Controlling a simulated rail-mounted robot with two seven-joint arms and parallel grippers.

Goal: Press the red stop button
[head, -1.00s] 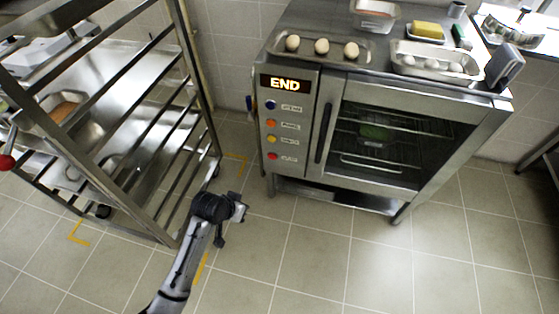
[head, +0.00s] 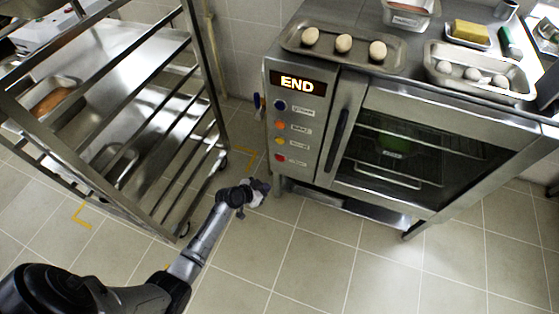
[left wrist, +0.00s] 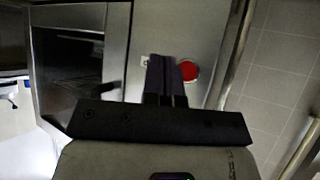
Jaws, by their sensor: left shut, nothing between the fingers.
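The red stop button (head: 280,158) is the lowest of several round buttons on the oven's left front panel, under an orange "END" display (head: 298,85). It also shows in the left wrist view (left wrist: 188,70), just right of the fingertips. My left gripper (head: 262,187) is below and a little left of the red button in the head view, in front of the panel. In the left wrist view its fingers (left wrist: 163,72) are together and empty. The fingertips appear beside the button; whether they touch the panel cannot be told. My right gripper is not in view.
The oven (head: 440,100) has a closed glass door with a vertical handle (head: 337,140). Trays with eggs or dough balls (head: 343,43) lie on top. A metal rack (head: 150,150) stands close on the left of my left arm. Floor in front of the oven is clear.

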